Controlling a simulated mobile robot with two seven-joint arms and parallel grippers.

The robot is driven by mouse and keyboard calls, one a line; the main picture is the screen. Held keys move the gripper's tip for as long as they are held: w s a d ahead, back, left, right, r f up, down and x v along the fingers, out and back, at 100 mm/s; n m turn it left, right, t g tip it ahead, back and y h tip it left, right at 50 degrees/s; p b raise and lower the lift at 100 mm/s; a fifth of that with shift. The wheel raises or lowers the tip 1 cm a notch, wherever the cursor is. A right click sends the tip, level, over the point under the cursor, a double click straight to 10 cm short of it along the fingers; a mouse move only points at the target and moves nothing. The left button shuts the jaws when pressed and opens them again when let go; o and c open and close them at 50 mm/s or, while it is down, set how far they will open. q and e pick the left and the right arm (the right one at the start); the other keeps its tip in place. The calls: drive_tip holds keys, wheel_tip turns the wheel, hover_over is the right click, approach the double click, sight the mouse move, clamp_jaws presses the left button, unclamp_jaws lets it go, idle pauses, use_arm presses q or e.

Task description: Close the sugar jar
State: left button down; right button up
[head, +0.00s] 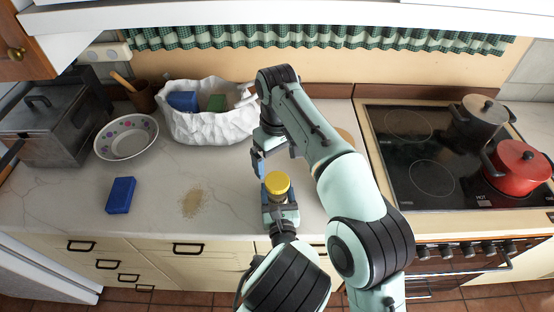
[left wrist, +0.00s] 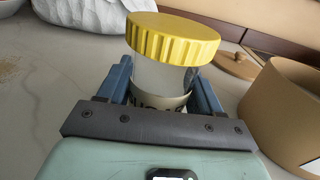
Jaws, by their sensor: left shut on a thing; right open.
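The sugar jar (left wrist: 160,74) is clear with a label low on its wall, seen in the left wrist view between my left gripper's blue fingers. Its ribbed yellow lid (left wrist: 172,38) sits on the jar's mouth; I cannot tell whether it is screwed tight. In the head view the yellow lid (head: 277,183) shows from above, and most of the jar is hidden below it. My left gripper (head: 281,209) is shut on the jar at the counter's front. My right gripper (head: 259,163) is open and empty, just behind and left of the lid, apart from it.
Brown grains (head: 193,203) and a blue box (head: 120,195) lie on the counter at left. A bowl (head: 126,137) and a white crumpled bag (head: 205,126) stand behind. A tan canister (left wrist: 283,112) and wooden lid (left wrist: 236,66) are near the jar. The hob holds a red pot (head: 518,168).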

sight(277, 183)
use_arm(q)
drive_tip(key=shift+c, duration=0.5)
unclamp_jaws()
use_arm(e)
drive_tip(key=f+b, duration=0.2)
drive_tip(key=f, duration=0.1)
drive_tip(key=shift+s+f, duration=0.1)
drive_tip(key=shift+s, duration=0.3)
use_arm(q)
drive_tip(key=s+d, duration=0.1)
drive_tip(key=s, duration=1.2)
drive_tip(key=shift+s+d, duration=0.15)
drive_tip(key=shift+d, duration=0.1)
drive_tip(key=shift+a, duration=0.1)
